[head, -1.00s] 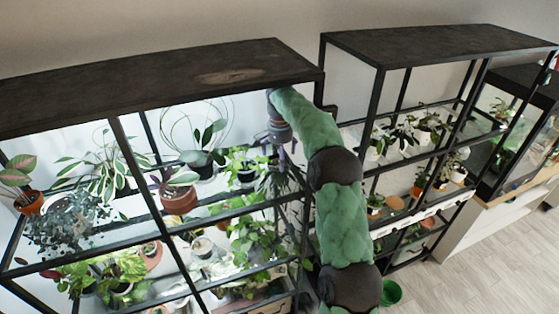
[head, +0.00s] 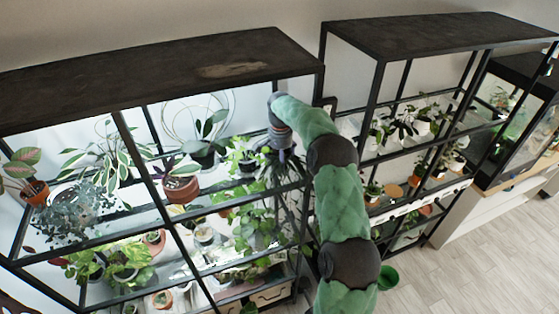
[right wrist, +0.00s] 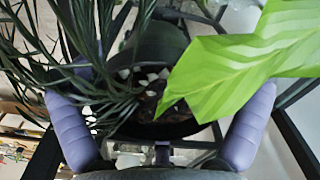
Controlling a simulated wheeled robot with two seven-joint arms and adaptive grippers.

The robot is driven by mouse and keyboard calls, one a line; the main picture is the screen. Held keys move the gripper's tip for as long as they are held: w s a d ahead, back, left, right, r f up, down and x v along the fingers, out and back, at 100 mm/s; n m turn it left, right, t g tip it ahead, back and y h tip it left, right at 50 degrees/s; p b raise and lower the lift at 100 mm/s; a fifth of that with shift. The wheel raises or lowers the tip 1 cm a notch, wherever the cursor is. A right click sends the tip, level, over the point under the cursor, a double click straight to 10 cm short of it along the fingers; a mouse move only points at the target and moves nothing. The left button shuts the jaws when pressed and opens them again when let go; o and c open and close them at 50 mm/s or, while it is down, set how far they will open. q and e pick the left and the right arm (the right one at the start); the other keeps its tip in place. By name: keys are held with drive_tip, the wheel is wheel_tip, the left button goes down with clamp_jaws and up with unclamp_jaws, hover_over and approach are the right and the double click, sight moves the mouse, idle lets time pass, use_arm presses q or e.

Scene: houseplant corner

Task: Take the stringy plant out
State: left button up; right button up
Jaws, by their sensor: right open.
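The stringy plant (head: 279,172), with thin dark drooping leaves, stands at the right end of the upper shelf in the left rack. In the right wrist view its strands (right wrist: 95,60) hang at the left, over a dark round pot (right wrist: 158,125) with dark soil and pale stones. My left gripper is out of view.
A broad bright green leaf (right wrist: 235,72) crosses in front of the pot and right finger. A leafy plant (head: 242,157) stands close left. A second rack (head: 430,45) stands to the right.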

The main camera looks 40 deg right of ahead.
drive_tip(key=c, duration=1.2)
drive_tip(key=shift+r, duration=0.15)
